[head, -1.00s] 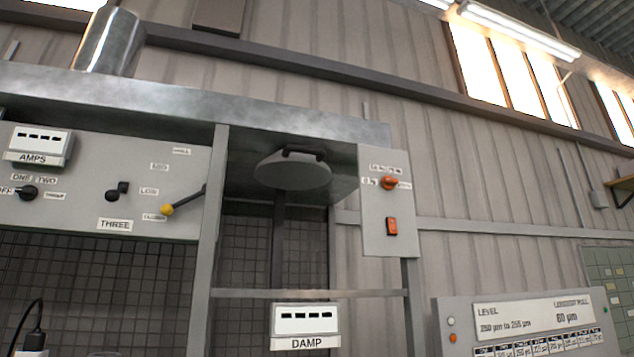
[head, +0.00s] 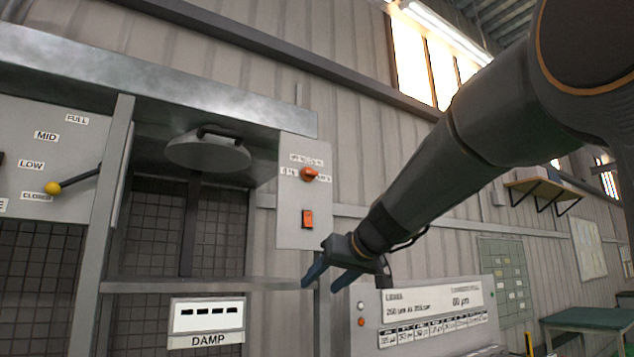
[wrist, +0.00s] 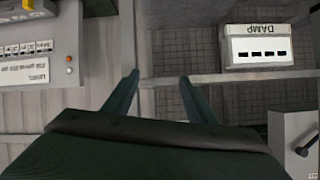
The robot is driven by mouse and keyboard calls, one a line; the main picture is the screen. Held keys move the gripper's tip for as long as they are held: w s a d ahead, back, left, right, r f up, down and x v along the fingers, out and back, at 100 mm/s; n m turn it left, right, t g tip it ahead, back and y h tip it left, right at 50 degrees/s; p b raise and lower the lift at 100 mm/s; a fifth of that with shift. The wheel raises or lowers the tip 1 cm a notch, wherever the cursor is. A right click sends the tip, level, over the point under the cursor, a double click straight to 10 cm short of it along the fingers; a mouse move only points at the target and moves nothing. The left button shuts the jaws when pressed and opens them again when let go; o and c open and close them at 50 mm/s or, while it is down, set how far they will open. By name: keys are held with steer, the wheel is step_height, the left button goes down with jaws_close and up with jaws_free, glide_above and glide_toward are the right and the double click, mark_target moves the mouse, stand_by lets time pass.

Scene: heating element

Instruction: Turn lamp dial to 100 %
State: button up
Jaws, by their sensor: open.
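The lamp dial (head: 309,174) is an orange knob high on a narrow grey panel (head: 290,215), with small percent labels around it. An orange switch (head: 307,219) sits below it on the same panel. A round grey lamp (head: 208,152) hangs under the hood to the left. My gripper (head: 322,283) is open and empty, below the panel's lower right corner and apart from the dial. In the wrist view my gripper's fingers (wrist: 158,82) show open against the shelf and panel area. The dial is not in the wrist view.
A DAMP display box (head: 207,318) stands at lower left; it also shows upside down in the wrist view (wrist: 257,46). A yellow-knobbed lever (head: 54,188) is at left. A metal crossbar (head: 200,285) runs below the lamp.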

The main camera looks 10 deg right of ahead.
mark_target(312, 170)
step_height(312, 170, up, 28)
steer(key=s+d+n+t+y+p, duration=0.1)
steer(key=s+d+n+t+p, duration=0.1)
steer(key=t, duration=0.3)
steer(key=p+x, duration=0.1)
steer(key=x, duration=0.1)
steer(key=p+x, duration=0.1)
steer(key=x, duration=0.2)
steer(key=p+x, duration=0.1)
steer(key=x, duration=0.1)
steer(key=shift+w+a+r, duration=0.1)
steer(key=shift+a+r, duration=0.1)
steer(key=shift+a, duration=0.2)
steer(key=shift+c, duration=0.3)
steer(key=c, duration=1)
